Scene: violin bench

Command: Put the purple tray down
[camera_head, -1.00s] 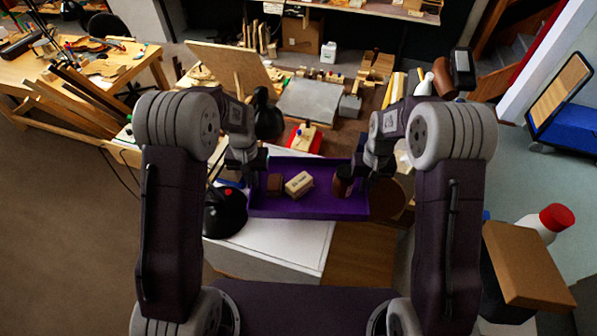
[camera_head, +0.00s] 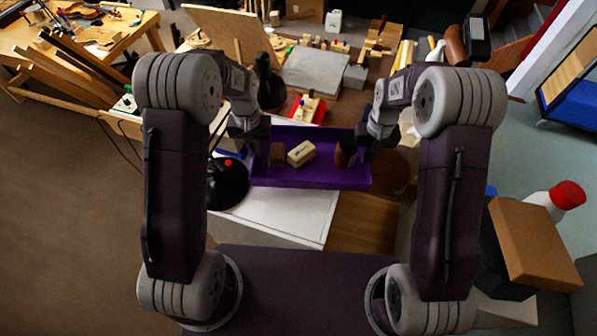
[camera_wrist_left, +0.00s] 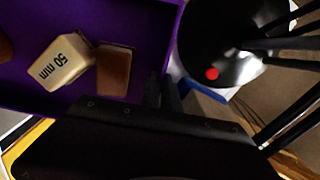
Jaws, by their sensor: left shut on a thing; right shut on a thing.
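The purple tray (camera_head: 310,180) is held level between my two grippers, in front of the bench. My left gripper (camera_head: 252,150) is shut on its left end wall, and my right gripper (camera_head: 368,150) is shut on its right end. In the tray lie a brown block (camera_head: 277,154), a pale block (camera_head: 301,153) and a dark brown round item (camera_head: 345,153). The left wrist view shows the tray (camera_wrist_left: 135,22) close by, with the pale block (camera_wrist_left: 62,62) marked "50 mm" and the brown block (camera_wrist_left: 114,72). I cannot tell whether the tray touches the surface below it.
A white surface (camera_head: 290,217) lies below and in front of the tray. A black rounded object with a red dot (camera_head: 228,185) is close to the tray's left. Behind stand a red item (camera_head: 308,108) and a grey slab (camera_head: 315,72). A cardboard box (camera_head: 530,243) is at right.

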